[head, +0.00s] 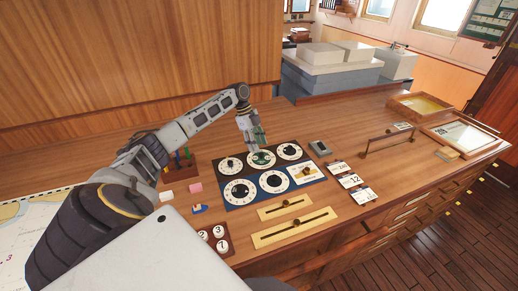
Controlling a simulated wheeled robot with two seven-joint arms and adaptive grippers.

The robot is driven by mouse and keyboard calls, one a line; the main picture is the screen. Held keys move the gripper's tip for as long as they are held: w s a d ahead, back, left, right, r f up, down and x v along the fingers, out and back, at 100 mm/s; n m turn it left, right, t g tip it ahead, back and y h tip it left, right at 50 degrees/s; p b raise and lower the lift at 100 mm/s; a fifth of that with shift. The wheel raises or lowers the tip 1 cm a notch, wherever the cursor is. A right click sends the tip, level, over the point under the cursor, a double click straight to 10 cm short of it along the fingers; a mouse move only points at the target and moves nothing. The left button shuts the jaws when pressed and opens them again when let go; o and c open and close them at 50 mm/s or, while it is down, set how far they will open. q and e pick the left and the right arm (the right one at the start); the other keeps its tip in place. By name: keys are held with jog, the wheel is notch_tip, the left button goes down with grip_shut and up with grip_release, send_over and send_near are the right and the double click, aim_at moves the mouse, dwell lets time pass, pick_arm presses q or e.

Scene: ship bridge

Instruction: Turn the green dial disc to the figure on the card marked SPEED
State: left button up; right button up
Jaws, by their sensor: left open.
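The green dial disc (262,160) shows at the middle of the dial panel's upper row, inside a white ring with dark marks. My right gripper is out of view.
Other dials flank the green one, and a blue panel (236,202) with more dials lies in front. Brass slider plates (284,207), a numbered block (214,238), a small rack of coloured pegs (179,170) and a long handle (391,139) stand around. Wood behind the panel is clear.

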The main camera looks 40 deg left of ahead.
pick_arm(q)
jog(key=v, duration=0.8)
jog(key=shift+s+r, duration=0.1)
dwell(0.6)
